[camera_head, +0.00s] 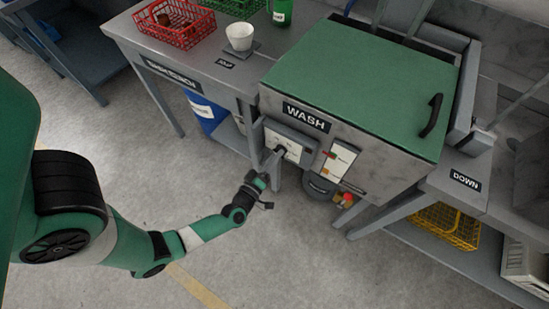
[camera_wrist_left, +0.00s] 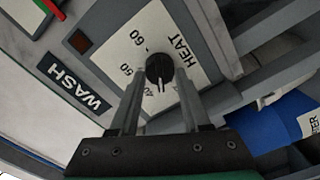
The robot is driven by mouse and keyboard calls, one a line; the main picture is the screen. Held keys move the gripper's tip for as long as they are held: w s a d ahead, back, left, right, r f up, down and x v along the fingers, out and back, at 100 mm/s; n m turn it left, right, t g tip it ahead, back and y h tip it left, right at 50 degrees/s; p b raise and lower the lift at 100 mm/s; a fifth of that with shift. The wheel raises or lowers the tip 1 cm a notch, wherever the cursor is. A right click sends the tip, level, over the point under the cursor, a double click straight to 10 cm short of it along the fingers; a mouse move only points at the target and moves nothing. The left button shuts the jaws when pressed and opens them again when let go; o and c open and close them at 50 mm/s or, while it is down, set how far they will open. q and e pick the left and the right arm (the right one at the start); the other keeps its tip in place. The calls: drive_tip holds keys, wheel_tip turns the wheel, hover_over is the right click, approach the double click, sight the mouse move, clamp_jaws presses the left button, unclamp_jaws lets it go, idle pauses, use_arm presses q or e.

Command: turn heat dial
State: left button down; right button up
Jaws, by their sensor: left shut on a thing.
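The heat dial (camera_wrist_left: 158,66) is a small round black knob on a white plate marked HEAT with numbers 40, 50 and 60. Its light pointer mark faces toward the bottom of the left wrist view, near the 40. My left gripper (camera_wrist_left: 159,78) has its two fingers on either side of the dial, shut on it. In the head view my left gripper (camera_head: 277,152) reaches the control panel (camera_head: 290,145) on the front of the wash machine (camera_head: 350,85) and hides the dial. My right gripper is not in view.
A blue drum (camera_head: 205,115) stands under the bench left of the machine. On the bench are a red crate (camera_head: 175,30) and a white cup (camera_head: 240,36). A card panel (camera_head: 338,163) is right of the dial panel. The floor in front is clear.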

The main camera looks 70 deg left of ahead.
use_arm(q)
drive_tip(key=n+b, duration=0.1)
drive_tip(key=n, duration=0.5)
drive_tip(key=shift+b, duration=0.3)
idle(0.4)
drive_tip(key=shift+c, duration=1.9)
unclamp_jaws()
drive_tip(key=p+v, duration=0.3)
drive_tip(key=v, duration=0.8)
drive_tip(key=shift+s+d+p, duration=0.2)
drive_tip(key=shift+s+p, duration=0.1)
drive_tip(key=shift+p, duration=0.1)
